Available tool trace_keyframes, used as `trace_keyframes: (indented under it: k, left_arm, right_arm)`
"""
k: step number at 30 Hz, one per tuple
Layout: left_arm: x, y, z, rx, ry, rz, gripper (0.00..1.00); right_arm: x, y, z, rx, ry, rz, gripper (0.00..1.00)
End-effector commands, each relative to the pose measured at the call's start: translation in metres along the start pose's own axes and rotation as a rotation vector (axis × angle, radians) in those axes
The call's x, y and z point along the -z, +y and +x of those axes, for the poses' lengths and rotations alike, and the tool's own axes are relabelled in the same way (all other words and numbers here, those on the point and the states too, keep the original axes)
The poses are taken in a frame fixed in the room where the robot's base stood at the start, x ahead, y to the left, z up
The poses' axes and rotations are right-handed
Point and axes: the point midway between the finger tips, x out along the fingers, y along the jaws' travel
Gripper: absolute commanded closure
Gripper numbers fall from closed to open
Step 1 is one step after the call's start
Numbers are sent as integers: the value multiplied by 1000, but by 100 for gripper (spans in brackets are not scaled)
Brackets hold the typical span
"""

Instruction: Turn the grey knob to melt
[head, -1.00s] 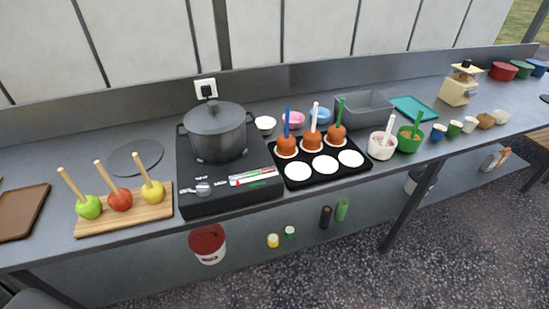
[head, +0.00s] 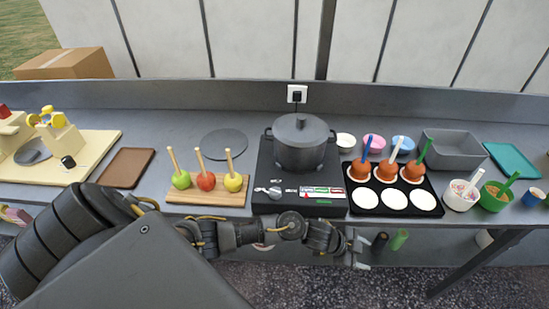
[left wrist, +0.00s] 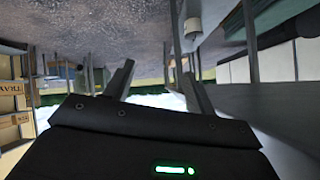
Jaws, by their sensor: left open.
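The grey knob (head: 275,192) is on the front left of the black hot plate (head: 265,165). A grey lidded pot (head: 300,150) stands on the hot plate, behind the knob. The lettering round the knob is too small to read, so its setting cannot be told. My left gripper (head: 360,247) is in front of the counter's front edge, to the right of and nearer than the knob, apart from it. In the left wrist view its two fingers (left wrist: 158,85) are spread with nothing between them. My right gripper is in neither view.
A board with apples on sticks (head: 180,198) lies left of the hot plate. A black tray (head: 435,205) with coated apples and white discs lies to its right. Tubs (head: 462,196) stand further right.

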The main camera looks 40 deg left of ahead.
Motion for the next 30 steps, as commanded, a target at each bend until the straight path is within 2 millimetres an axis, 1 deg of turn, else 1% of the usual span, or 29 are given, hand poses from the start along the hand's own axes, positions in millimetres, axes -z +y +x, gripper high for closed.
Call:
trace_keyframes:
  k: [1, 2, 3, 5, 6, 8, 9, 11, 12, 14, 15, 17, 18, 20, 21, 24, 25, 27, 30]
  left_arm:
    - [36, -10, -16, -26, 34, 101, 45]
    - [53, -12, -23, -48, 50, 157, 45]
    - [75, -13, -35, -78, 69, 239, 45]
    - [87, -17, -46, -135, 75, 344, 45]
    - [95, -20, -57, -176, 72, 418, 45]
    - [101, -23, -75, -240, 53, 519, 45]
    - [102, -27, -89, -281, 33, 580, 45]
    - [99, -36, -113, -345, -16, 668, 45]
    - [94, -44, -132, -388, -60, 724, 45]
    - [83, -58, -164, -452, -141, 790, 45]
    - [74, -68, -186, -490, -201, 821, 45]
    - [61, -84, -220, -541, -293, 852, 45]
    - [53, -94, -242, -567, -352, 862, 45]
    - [43, -106, -274, -602, -435, 866, 45]
    - [36, -114, -293, -621, -486, 863, 45]
    - [24, -127, -333, -653, -585, 846, 45]
    - [22, -130, -342, -661, -607, 840, 45]
    - [18, -134, -359, -671, -647, 827, 45]
    - [14, -137, -371, -681, -676, 816, 45]
  right_arm:
    - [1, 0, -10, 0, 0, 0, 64]
    - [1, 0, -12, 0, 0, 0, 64]
    - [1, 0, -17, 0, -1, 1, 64]
    - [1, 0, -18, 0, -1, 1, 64]
    - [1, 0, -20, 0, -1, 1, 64]
    - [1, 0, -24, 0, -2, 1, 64]
    - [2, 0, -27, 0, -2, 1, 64]
    - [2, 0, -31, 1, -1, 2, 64]
    - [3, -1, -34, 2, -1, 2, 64]
    - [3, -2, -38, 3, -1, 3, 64]
    - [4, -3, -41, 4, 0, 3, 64]
    - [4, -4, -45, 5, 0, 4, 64]
    - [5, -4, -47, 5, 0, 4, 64]
    - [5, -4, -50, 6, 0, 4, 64]
    - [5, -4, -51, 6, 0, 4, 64]
    - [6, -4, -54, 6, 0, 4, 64]
    - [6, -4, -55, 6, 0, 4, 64]
    - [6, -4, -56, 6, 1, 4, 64]
    - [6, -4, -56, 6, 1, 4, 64]
